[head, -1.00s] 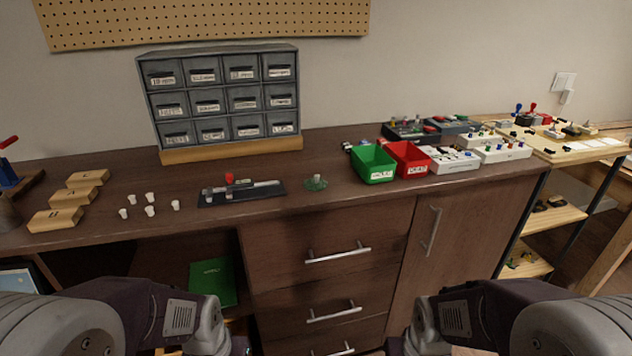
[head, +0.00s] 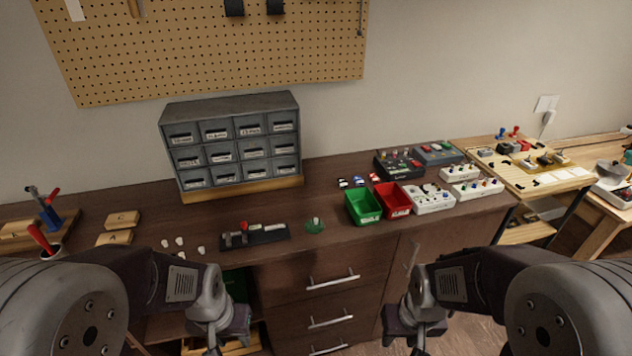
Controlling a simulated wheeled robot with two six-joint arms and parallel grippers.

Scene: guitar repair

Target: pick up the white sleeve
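Several small white cup-shaped pieces (head: 179,242) stand in a loose group on the left part of the brown worktop. I cannot tell which of these is the white sleeve. My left gripper (head: 214,342) is low in front of the worktop, below the white pieces and apart from them. My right gripper (head: 419,342) is low in front of the drawers. Both fingertips are cut off or too unclear to judge, and I see nothing held.
A green bin (head: 363,207) and a red bin (head: 393,200) stand to the right. A grey drawer cabinet (head: 233,108) stands behind. Wooden blocks (head: 114,238) are at left.

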